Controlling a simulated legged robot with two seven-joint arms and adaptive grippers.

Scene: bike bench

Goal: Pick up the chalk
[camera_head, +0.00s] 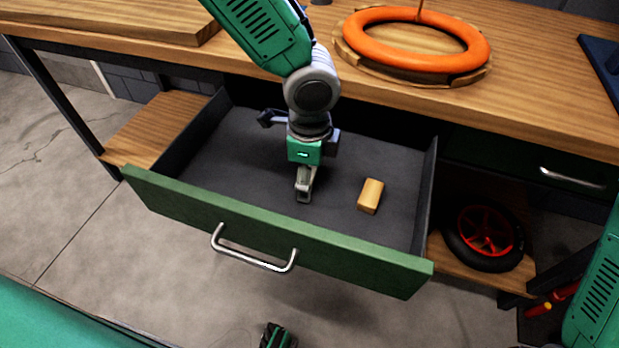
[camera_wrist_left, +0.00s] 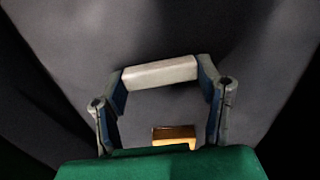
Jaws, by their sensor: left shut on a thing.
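My left gripper (camera_head: 304,190) reaches down into the open drawer, left of a tan block. In the left wrist view, its two fingers (camera_wrist_left: 160,78) are shut on a pale, off-white bar, the chalk (camera_wrist_left: 160,73), which spans between the fingertips. In the head view the fingers mostly hide the chalk. I cannot tell whether the chalk touches the drawer floor. My right gripper is not in view.
The tan block (camera_head: 370,196) lies on the dark floor of the drawer (camera_head: 230,150). The drawer has a green front with a metal handle (camera_head: 252,254). The wooden bench top (camera_head: 540,80) overhangs behind, with an orange ring (camera_head: 415,38) on it. A small wheel (camera_head: 484,232) lies at lower right.

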